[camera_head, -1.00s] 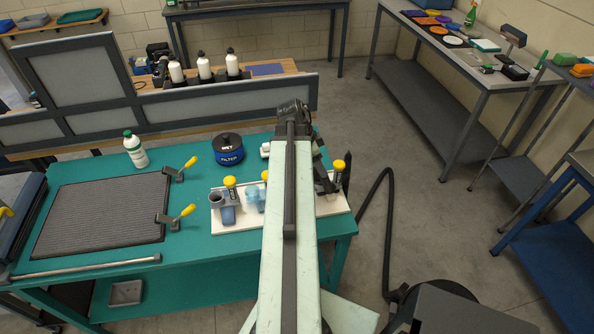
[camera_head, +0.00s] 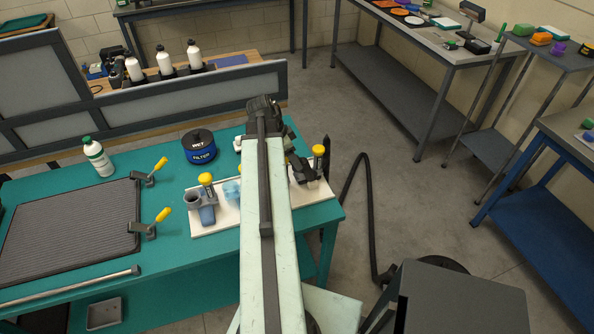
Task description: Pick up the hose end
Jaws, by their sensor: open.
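The black hose (camera_head: 367,190) rises from the floor right of the green table (camera_head: 265,265) and bends over towards the table's right edge. A dark, pointed, upright piece (camera_head: 326,150) at that edge looks like the hose end; its lower part and the join to the hose are unclear. My arm reaches forward over the table. My gripper (camera_head: 304,171) hangs down from its tip, partly hidden by the arm. It looks open and empty, above the right part of the white tray and a little left of the pointed piece. I see no contact between them.
A yellow-topped post (camera_head: 318,151) stands on the white tray (camera_head: 232,224), close to my gripper. A grey box-like thing (camera_head: 465,300) is at lower right. Bare floor lies right of the hose.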

